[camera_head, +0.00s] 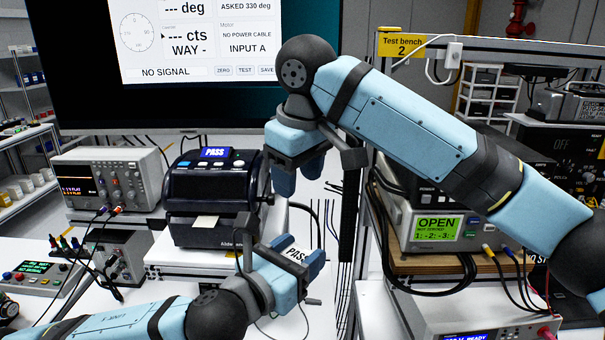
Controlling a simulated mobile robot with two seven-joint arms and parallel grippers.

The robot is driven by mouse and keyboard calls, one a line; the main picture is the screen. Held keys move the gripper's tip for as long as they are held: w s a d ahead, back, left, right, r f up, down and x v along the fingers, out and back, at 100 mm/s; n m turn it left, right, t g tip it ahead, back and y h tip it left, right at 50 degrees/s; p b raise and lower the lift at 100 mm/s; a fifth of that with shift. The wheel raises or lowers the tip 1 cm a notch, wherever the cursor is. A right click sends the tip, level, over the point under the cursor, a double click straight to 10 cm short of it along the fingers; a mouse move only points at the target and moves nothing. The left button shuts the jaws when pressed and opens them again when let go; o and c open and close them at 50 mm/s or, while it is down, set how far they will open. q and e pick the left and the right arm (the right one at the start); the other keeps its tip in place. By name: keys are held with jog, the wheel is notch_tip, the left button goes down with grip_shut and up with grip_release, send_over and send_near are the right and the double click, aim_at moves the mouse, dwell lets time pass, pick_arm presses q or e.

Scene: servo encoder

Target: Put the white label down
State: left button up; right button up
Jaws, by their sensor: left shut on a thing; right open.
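The white label (297,254), printed PASS in dark letters, is held at the fingers of my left gripper (304,262), in the lower middle of the head view. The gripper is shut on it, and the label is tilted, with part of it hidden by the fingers. The label and gripper are to the right of the dark label printer (208,185). My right gripper (299,177) is above, open, with its blue fingertips pointing down and nothing visible between them.
The printer's screen reads PASS, and a pale slip (205,221) shows at its front. An oscilloscope (112,180) stands left. A meter reading OPEN (436,228) sits on a wooden shelf at right. A monitor (200,75) stands behind. Cables hang around the middle. Some white bench (150,300) is bare.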

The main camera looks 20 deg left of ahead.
aim_at(304, 252)
jog(key=shift+g+h, duration=0.7)
jog(key=shift+g, duration=0.2)
jog(key=s+f, duration=0.1)
jog(key=f, duration=0.2)
jog(key=s+d+f, duration=0.1)
jog(key=f, duration=0.3)
jog(key=s+f, duration=0.1)
jog(key=f, duration=0.2)
jog(key=shift+s+d+f, duration=0.15)
jog(key=shift+d+f, duration=0.05)
jog(key=shift+d, duration=0.2)
jog(key=c, duration=0.7)
pick_arm(q)
jog(key=o, duration=1)
pick_arm(e)
jog(key=shift+c, duration=0.2)
pick_arm(q)
jog(key=shift+f, duration=0.1)
